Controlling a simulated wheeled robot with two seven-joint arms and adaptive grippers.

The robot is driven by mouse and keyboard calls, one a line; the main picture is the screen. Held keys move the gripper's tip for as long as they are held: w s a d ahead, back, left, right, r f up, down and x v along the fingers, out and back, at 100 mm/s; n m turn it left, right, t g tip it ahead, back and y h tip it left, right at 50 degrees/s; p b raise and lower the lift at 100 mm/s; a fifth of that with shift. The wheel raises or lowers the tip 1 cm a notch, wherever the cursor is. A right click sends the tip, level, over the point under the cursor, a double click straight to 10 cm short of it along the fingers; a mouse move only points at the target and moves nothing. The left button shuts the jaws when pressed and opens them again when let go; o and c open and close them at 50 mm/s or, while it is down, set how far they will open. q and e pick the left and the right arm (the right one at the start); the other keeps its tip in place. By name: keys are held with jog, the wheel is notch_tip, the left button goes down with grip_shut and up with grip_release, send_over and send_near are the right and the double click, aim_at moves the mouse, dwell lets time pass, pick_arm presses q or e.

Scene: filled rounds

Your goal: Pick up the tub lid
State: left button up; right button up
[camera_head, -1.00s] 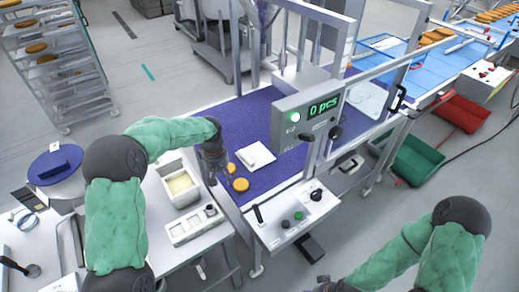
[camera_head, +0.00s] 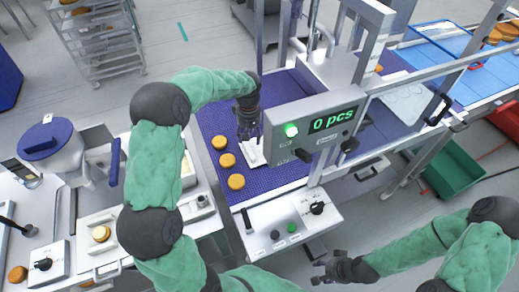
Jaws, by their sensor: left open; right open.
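A flat white piece (camera_head: 254,158), which looks like the tub lid, lies on the blue belt (camera_head: 275,178) beside several orange rounds (camera_head: 228,160). My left gripper (camera_head: 249,136) points down at its far end and covers part of it. The gripper is open; whether its fingers touch the piece cannot be told. My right gripper (camera_head: 322,272) is open and empty in front of the machine, low in the picture, away from the belt. The tub is mostly hidden behind my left arm.
A counter box reading "0 pcs" (camera_head: 318,125) stands on its frame just right of my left gripper. A control panel (camera_head: 290,222) edges the belt in front. A blue-lidded pot (camera_head: 55,145) is on the left bench. A green bin (camera_head: 450,165) is on the floor at right.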

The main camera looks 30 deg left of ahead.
aim_at(250, 149)
pick_arm(q)
jog(key=shift+f, duration=0.95)
jog(key=shift+s+f, duration=0.1)
jog(key=shift+f, duration=0.6)
jog(key=shift+f+b, duration=0.45)
jog(key=shift+f, duration=1.55)
grip_shut()
